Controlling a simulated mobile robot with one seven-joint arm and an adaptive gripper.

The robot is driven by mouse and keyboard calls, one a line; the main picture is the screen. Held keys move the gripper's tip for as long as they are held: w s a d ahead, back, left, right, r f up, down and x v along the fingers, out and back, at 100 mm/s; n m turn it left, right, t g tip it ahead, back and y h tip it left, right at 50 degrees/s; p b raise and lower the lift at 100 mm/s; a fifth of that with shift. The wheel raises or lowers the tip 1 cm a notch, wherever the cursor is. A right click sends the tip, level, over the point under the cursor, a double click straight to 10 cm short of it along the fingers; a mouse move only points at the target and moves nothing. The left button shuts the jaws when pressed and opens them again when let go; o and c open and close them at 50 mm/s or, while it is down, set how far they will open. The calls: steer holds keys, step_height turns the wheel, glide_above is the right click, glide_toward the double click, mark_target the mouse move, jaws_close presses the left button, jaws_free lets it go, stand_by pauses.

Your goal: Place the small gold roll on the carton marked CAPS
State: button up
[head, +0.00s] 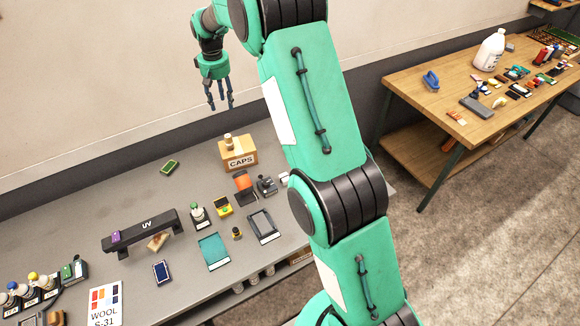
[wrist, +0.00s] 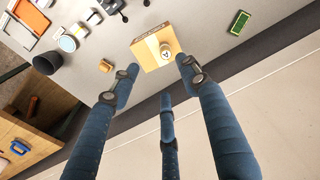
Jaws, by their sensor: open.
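The CAPS carton (head: 238,159) is a tan box at the back of the grey table, also in the wrist view (wrist: 146,54). A small pale cylinder (head: 228,141) with a tan side stands upright on it; its light top bears a dark mark in the wrist view (wrist: 166,50). A small gold-brown cylinder (wrist: 33,105) lies near the table's edge in the wrist view; my arm seems to hide it in the head view. I cannot tell for sure which is the gold roll. My gripper (head: 220,107) is open and empty above the carton; its fingers show in the wrist view (wrist: 157,70).
A green block (head: 170,167) lies left of the carton. An orange-topped item (head: 243,183) and small devices stand in front of it. A black UV stand (head: 145,232) is further left. A wooden table (head: 440,110) stands at the right. A black cup (wrist: 47,63) stands near the gold-brown cylinder.

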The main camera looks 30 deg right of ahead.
steer(key=s+a+r+t, duration=0.2)
steer(key=s+r, duration=1.9)
steer(key=s, duration=0.4)
steer(key=s+f+m+t, duration=0.1)
steer(key=s+t, duration=0.1)
steer(key=s, duration=2.8)
steer(key=shift+a+f+m+t, duration=0.2)
steer(key=shift+f+m+t, duration=0.1)
steer(key=shift+f+t, duration=0.1)
steer(key=shift+s, duration=0.1)
step_height(320, 180, down, 13)
steer(key=b, duration=1.3)
steer(key=shift+f+b, duration=0.2)
steer(key=shift+b, duration=0.1)
